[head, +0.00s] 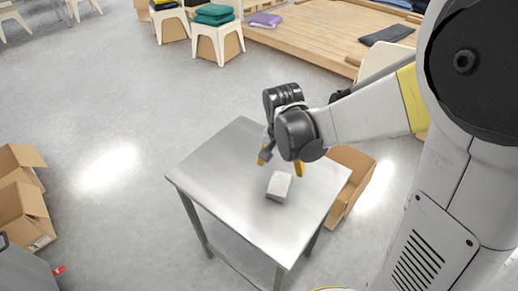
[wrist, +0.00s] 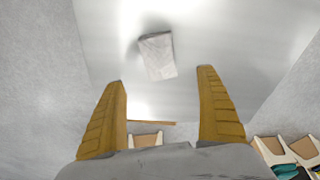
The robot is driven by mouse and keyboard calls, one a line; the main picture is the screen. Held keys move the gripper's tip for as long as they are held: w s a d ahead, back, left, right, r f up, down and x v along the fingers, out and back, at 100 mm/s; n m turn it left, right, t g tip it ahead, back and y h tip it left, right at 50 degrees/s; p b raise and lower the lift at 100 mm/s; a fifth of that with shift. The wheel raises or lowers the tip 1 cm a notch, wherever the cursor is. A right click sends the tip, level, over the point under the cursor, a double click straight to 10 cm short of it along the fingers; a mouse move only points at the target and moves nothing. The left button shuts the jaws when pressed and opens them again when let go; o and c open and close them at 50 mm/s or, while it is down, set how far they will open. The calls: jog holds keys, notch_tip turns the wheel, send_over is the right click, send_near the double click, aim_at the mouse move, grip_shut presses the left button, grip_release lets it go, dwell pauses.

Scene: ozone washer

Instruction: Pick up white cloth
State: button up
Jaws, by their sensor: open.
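The white cloth (head: 279,186) is a small folded, block-shaped bundle lying on a metal table (head: 225,170). It also shows in the wrist view (wrist: 157,56), ahead of the fingertips and between their lines. My gripper (head: 280,168) is above the table, close to the cloth and a little behind it in the head view. Its two yellow fingers are spread apart with nothing between them, as the wrist view (wrist: 164,75) shows. The gripper appears apart from the cloth.
A cardboard box (head: 350,180) stands on the floor beside the table's right side. More open boxes (head: 22,200) are at the left. Stools with folded cloths (head: 215,35) and a wooden platform (head: 310,35) are at the back. The rest of the tabletop is clear.

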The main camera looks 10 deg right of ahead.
aim_at(280, 183)
jog(key=f, duration=0.1)
jog(key=f+b, duration=0.1)
jog(key=f, duration=0.1)
jog(key=f+b, duration=0.1)
jog(key=f, duration=0.1)
jog(key=shift+d, duration=0.25)
jog(key=f+b, duration=0.1)
jog(key=f, duration=0.1)
jog(key=f+b, duration=0.2)
jog(key=f, duration=0.1)
jog(key=shift+w+f, duration=0.3)
jog(key=shift+w, duration=0.1)
jog(key=shift+r, duration=0.1)
jog(key=c, duration=1.4)
jog(key=shift+o, duration=0.2)
jog(key=shift+r, duration=0.6)
jog(key=r+p, duration=0.2)
jog(key=d+r, duration=0.1)
jog(key=r, duration=0.1)
jog(key=shift+s+p, duration=0.3)
jog(key=shift+p, duration=0.1)
jog(key=s+d+r+p, duration=0.3)
jog(key=s+d+r, duration=0.3)
jog(key=d, duration=0.3)
jog(key=shift+p, duration=0.4)
jog(key=shift+w+a+f, duration=0.1)
